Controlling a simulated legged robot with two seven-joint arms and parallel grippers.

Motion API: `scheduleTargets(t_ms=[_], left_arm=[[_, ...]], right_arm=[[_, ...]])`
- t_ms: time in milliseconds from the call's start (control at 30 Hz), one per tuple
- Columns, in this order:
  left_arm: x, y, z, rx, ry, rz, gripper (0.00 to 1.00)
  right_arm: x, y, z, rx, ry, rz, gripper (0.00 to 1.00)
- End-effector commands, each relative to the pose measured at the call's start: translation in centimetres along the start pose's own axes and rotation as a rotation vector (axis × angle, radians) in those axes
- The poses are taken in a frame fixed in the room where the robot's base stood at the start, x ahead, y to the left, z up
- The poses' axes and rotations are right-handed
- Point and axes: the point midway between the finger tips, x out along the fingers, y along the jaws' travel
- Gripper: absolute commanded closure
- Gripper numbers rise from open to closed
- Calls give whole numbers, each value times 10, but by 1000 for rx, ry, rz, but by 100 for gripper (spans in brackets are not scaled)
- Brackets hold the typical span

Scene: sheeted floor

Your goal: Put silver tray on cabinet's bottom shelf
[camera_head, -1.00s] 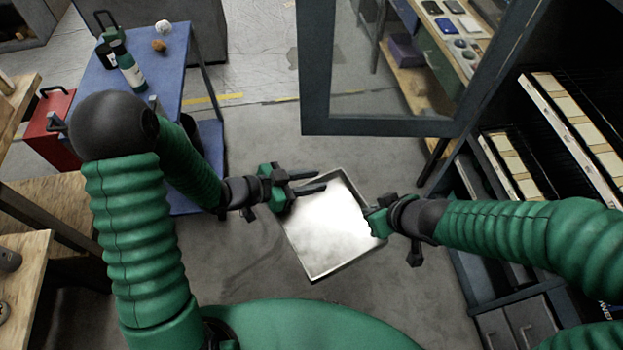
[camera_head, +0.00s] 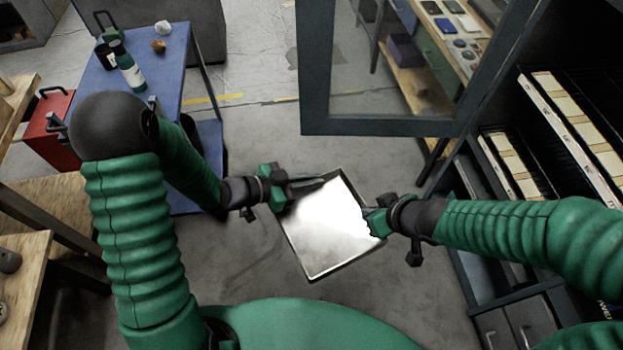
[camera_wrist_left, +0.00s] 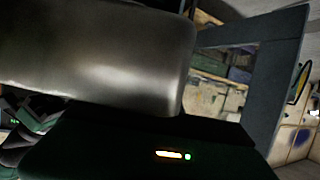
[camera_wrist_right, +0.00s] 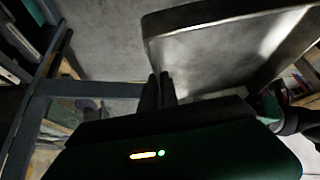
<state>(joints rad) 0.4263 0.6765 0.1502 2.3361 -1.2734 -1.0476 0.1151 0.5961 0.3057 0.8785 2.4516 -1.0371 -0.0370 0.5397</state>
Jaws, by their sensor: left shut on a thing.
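The silver tray (camera_head: 335,230) is a shiny, shallow square pan with a raised rim, held above the floor between my two arms. My left gripper (camera_head: 318,182) is shut on its upper left rim. The tray's grey underside or side fills the upper left of the left wrist view (camera_wrist_left: 100,50). My right gripper (camera_head: 372,212) is shut on the tray's right edge, its fingertips largely hidden in the head view. In the right wrist view its dark fingers (camera_wrist_right: 160,90) sit close together at the tray wall (camera_wrist_right: 210,55). The cabinet (camera_head: 480,235) stands at the right, with shelves partly visible.
An open glazed cabinet door (camera_head: 385,125) hangs beyond the tray. Drawers (camera_head: 515,325) are at the cabinet's lower right. A blue table (camera_head: 185,75) with a bottle (camera_head: 130,70) stands at the left, near a red box (camera_head: 50,130). Grey floor (camera_head: 240,270) lies clear around the tray.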

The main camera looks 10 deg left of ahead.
Motion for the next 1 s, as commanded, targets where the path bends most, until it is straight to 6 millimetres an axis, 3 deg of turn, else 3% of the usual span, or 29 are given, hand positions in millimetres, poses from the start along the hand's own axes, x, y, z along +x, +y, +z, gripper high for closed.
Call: scheduleTargets(t_ms=[767, 900, 1000], left_arm=[[-2, -2, 1, 2, -3, -4, 100], [-1, -2, 0, 1, -1, -4, 100], [-1, -1, 0, 0, -1, -3, 100]], right_arm=[[-1, 4, 2, 5, -4, 8, 100], [-1, 4, 1, 4, -4, 8, 80], [-1, 3, 1, 4, -3, 7, 70]])
